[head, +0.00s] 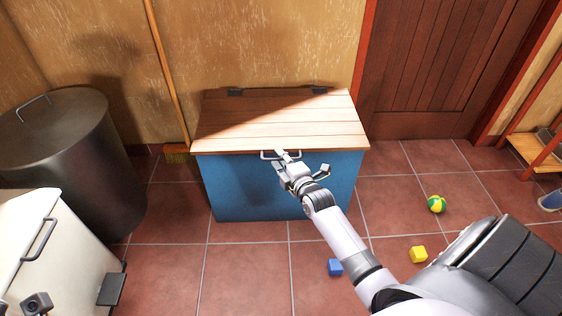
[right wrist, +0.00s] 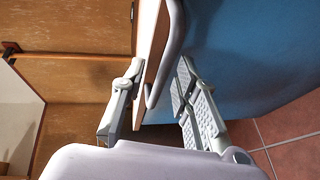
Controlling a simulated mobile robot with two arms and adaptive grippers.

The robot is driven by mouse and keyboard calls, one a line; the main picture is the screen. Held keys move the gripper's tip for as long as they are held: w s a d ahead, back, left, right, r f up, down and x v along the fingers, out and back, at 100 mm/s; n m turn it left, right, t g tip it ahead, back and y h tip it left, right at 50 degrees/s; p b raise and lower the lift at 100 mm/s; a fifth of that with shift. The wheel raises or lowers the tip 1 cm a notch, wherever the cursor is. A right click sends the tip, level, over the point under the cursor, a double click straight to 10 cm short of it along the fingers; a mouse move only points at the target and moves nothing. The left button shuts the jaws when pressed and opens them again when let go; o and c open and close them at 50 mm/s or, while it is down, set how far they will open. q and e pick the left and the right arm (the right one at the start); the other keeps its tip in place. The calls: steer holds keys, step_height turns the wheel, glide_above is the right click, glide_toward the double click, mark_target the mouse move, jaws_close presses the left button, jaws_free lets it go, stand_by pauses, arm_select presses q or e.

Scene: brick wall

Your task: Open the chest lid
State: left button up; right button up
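The chest (head: 250,185) has a blue body and a light wooden plank lid (head: 280,120), which is shut. A grey bar handle (head: 266,156) is on the front edge of the lid. My right gripper (head: 284,156) is at this handle. In the right wrist view my right gripper (right wrist: 157,75) is open, with one finger on each side of the lid edge and handle (right wrist: 169,60). I cannot tell whether the fingers touch the handle. A small grey part at the bottom left corner may belong to my left arm; its fingers cannot be made out.
A dark metal bin (head: 85,160) and a white box (head: 35,240) with a handle stand at the left. A broom (head: 170,80) leans on the wall.

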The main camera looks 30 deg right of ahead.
steer(key=shift+w, duration=0.1)
steer(key=shift+c, duration=0.3)
jaws_close()
stand_by(0.6)
